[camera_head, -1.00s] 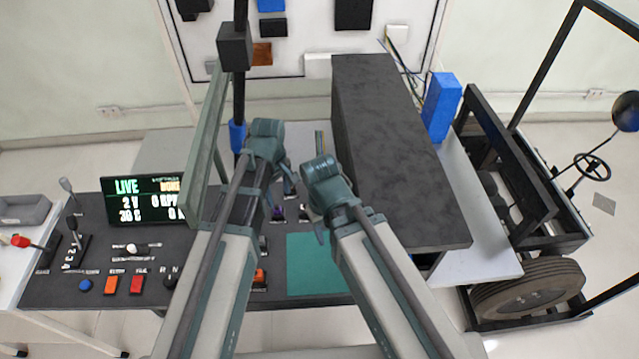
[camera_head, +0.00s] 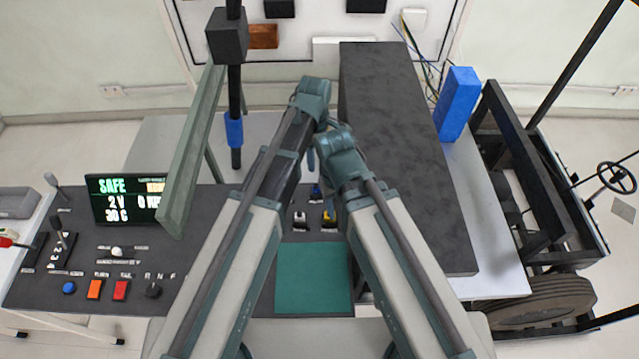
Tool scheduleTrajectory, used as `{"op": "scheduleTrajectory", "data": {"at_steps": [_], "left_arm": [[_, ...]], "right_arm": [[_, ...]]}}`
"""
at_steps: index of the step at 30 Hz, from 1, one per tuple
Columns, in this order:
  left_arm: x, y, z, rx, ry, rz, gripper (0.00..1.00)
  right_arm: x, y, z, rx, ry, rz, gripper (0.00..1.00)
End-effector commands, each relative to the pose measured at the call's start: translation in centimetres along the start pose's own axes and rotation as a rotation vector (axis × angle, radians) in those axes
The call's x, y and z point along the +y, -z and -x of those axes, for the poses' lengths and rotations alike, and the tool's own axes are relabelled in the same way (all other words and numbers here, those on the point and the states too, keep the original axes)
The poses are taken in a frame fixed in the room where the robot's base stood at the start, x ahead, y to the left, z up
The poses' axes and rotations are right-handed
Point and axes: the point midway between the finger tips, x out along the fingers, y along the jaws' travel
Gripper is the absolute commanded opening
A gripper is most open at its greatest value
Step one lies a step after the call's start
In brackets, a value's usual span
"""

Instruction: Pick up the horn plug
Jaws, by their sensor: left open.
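Several small plugs or connectors sit on the dark bench top below my wrists: a whitish one (camera_head: 300,219), a yellow one (camera_head: 328,217) and a blue one (camera_head: 316,191). I cannot tell which, if any, is the horn plug; no label is readable. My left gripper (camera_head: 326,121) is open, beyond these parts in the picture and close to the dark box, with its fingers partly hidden. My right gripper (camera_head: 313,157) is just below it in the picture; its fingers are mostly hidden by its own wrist. I see nothing held in either.
A tall dark box (camera_head: 405,150) stands close on the right, with a blue block (camera_head: 456,104) behind it. A green mat (camera_head: 313,280) lies in front. A screen (camera_head: 124,199) reading SAFE, a slanted green panel (camera_head: 190,150) and a black post (camera_head: 235,100) stand left.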

Motion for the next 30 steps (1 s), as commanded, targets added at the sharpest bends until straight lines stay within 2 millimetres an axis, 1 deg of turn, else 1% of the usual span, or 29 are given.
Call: {"op": "scheduleTrajectory", "data": {"at_steps": [4, 8, 21, 24, 27, 30], "left_arm": [[0.0, 0.0, -0.3, 0.000, 0.000, -0.001, 0.65], [0.0, 0.0, -1.3, 0.000, 0.000, -0.001, 0.65], [0.0, 0.0, -7.5, 0.000, 0.000, -0.002, 0.65], [0.0, 0.0, -8.5, 0.000, 0.000, -0.002, 0.65], [0.0, 0.0, -8.8, 0.000, 0.000, -0.002, 0.65], [0.0, 0.0, -8.7, 0.000, 0.000, -0.002, 0.65]], "right_arm": [[0.0, 0.0, -0.3, 0.000, 0.000, 0.000, 0.50], [-0.1, 0.1, -1.3, 0.000, 0.000, 0.000, 0.50], [-0.7, 0.4, -7.4, 0.000, 0.000, -0.002, 0.50], [-0.8, 0.5, -8.4, 0.000, 0.000, -0.002, 0.50], [-0.8, 0.5, -8.7, 0.000, 0.000, -0.001, 0.50], [-0.8, 0.5, -8.6, 0.000, 0.000, -0.001, 0.50]]}}
